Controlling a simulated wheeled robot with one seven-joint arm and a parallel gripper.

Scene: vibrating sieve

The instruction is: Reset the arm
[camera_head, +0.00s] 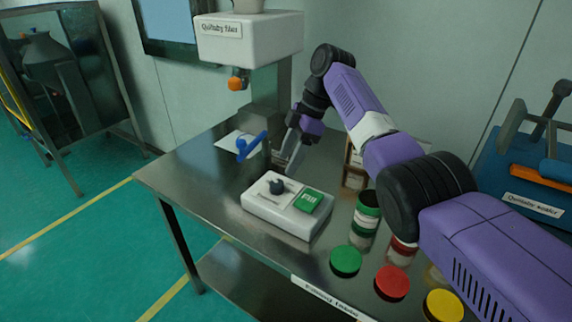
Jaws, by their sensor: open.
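My purple and black arm reaches from the lower right of the picture over the metal table (190,165). My gripper (290,160) is at the arm's far end, above the table, just behind a white control box (285,222) with a dark knob and a green button. The fingers point downward and look empty. A blue-handled part (252,144) is to the left of the gripper. My arm hides part of the table and what stands behind it.
A white machine (250,38) with an orange outlet overhangs the back. A blue device (530,180) stands at right. The table's left part is clear.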

